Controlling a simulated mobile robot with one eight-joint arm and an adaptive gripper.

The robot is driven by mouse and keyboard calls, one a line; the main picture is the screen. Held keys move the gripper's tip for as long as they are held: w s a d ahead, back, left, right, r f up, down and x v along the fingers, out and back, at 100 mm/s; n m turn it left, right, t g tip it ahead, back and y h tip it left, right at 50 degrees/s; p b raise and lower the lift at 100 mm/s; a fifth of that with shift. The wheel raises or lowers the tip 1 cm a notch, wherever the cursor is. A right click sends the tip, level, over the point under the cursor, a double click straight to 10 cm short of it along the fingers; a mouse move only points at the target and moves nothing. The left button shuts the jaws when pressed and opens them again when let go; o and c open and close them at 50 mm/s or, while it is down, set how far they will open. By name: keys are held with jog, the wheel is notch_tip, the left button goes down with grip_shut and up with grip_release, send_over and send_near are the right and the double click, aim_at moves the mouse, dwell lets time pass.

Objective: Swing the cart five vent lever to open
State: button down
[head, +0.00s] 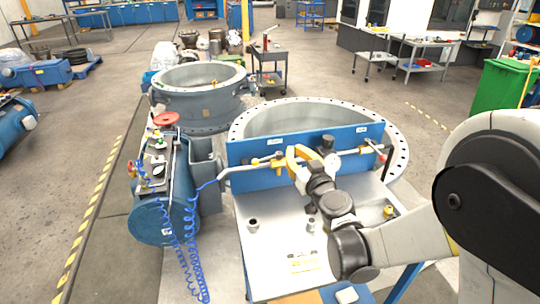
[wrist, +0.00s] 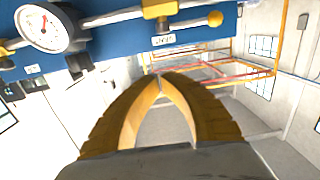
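A blue panel (head: 245,150) stands on a grey-topped cart (head: 262,222) and carries a pipe, a gauge and valves. In the head view, a yellow lever valve (head: 266,160) sits on the left of the pipe. I cannot read the labels to tell which lever is the vent. My gripper (head: 298,152) is in front of the panel, right of that valve. Its yellow fingers (wrist: 161,78) meet at the tips in the wrist view, with nothing between them, apart from the lever.
A pressure gauge (head: 332,161) is right of my gripper. A second valve (head: 381,152) is at the panel's right end. A blue tank with a coiled hose (head: 152,222) stands left of the cart. A large flanged ring (head: 398,150) is behind. Small fittings (head: 253,225) lie on the cart top.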

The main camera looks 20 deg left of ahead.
aim_at(267, 158)
jog(key=s+d+f+n+g+y, duration=0.2)
jog(key=s+f+g, duration=0.1)
jog(key=s, duration=0.5)
jog(key=b+x, duration=0.2)
jog(key=x, duration=1.2)
jog(key=shift+a+f+b, duration=0.25)
jog(key=shift+f+b, duration=0.05)
jog(key=shift+f, duration=0.05)
jog(key=shift+s, duration=0.1)
